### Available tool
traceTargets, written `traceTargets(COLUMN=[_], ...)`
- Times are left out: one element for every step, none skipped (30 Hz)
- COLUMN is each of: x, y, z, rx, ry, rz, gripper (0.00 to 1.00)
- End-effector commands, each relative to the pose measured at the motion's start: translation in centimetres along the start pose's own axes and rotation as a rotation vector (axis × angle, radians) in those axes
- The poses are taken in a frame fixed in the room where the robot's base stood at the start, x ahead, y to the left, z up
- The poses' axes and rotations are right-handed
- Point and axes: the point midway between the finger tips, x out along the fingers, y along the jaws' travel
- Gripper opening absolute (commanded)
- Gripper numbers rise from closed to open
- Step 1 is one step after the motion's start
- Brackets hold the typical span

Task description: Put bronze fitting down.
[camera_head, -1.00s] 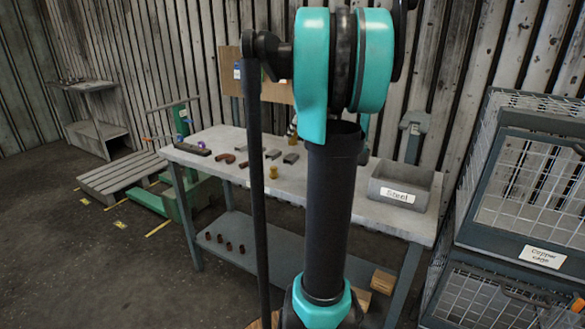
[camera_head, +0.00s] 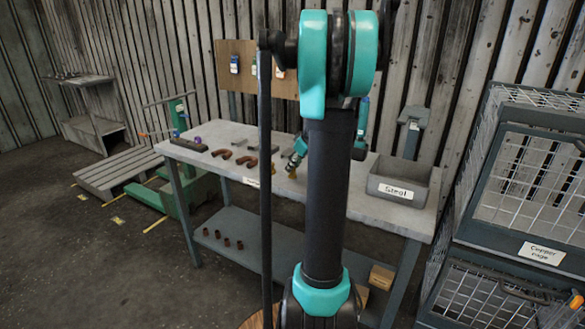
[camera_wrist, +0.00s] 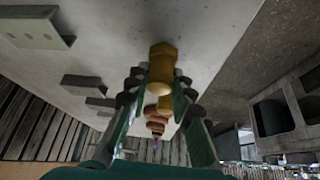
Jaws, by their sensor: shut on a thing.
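The bronze fitting (camera_wrist: 162,62) is a yellow, faceted piece between the fingertips of my gripper (camera_wrist: 160,90) in the wrist view. My gripper is shut on it. In the head view my gripper (camera_head: 296,160) is low over the middle of the grey workbench (camera_head: 225,134), partly hidden behind my arm. The fitting's yellow end (camera_head: 291,173) shows below the fingers, at or just above the bench top; I cannot tell whether it touches.
Brown pipe bends (camera_head: 222,153) lie on the bench to the left of my gripper. A grey bin marked Steel (camera_head: 395,191) stands to the right. Grey metal pieces (camera_wrist: 38,33) show in the wrist view. A wire cage labelled Copper cage (camera_head: 540,252) stands at far right.

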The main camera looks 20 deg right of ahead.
Motion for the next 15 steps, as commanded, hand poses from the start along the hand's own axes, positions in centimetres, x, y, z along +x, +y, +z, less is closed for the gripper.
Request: traceTargets(x=[0.1, 0.11, 0.1, 0.09, 0.09, 0.09, 0.09, 0.12, 0.2, 0.28, 0.36, 0.32, 0.32, 0.31, 0.31], y=[0.0, -0.01, -0.01, -0.01, 0.0, 0.0, 0.0, 0.0, 0.0, 0.0, 0.0, 0.0, 0.0, 0.0, 0.0], z=[0.06, 0.06, 0.06, 0.05, 0.05, 0.05, 0.05, 0.07, 0.11, 0.15, 0.2, 0.18, 0.18, 0.18, 0.18], rx=[0.0, 0.0, 0.0, 0.0, 0.0, 0.0, 0.0, 0.0, 0.0, 0.0, 0.0, 0.0, 0.0, 0.0, 0.0], ry=[0.0, 0.0, 0.0, 0.0, 0.0, 0.0, 0.0, 0.0, 0.0, 0.0, 0.0, 0.0, 0.0, 0.0, 0.0], rz=[0.0, 0.0, 0.0, 0.0, 0.0, 0.0, 0.0, 0.0, 0.0, 0.0, 0.0, 0.0, 0.0, 0.0, 0.0], gripper=[0.0, 0.0, 0.0, 0.0, 0.0, 0.0, 0.0, 0.0, 0.0, 0.0, 0.0, 0.27, 0.31, 0.34, 0.39])
